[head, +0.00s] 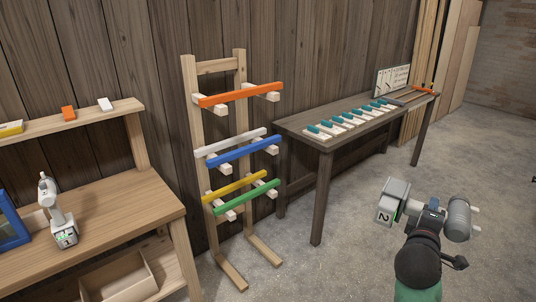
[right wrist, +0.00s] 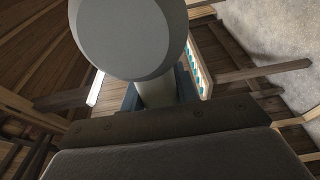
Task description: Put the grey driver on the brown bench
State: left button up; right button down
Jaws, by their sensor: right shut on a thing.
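The grey driver (head: 458,220) is in my right gripper (head: 433,208), held in the air over the concrete floor at the lower right of the head view. Its battery block (head: 388,203), marked 2, points left and its rounded body is on the right. In the right wrist view the driver's grey round body (right wrist: 130,38) fills the upper middle, with its handle between the jaws. My left gripper is out of view.
Several teal-and-white pieces (head: 344,122) and an orange-handled item (head: 424,91) lie on the dark bench. A rack with coloured bars (head: 240,92) stands left of it. A lighter wooden bench (head: 120,208) at left holds another driver (head: 62,226), marked 1. Floor between is clear.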

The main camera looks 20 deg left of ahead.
aim_at(106, 217)
jog(key=j+u, duration=0.15)
jog(key=u, duration=1.1)
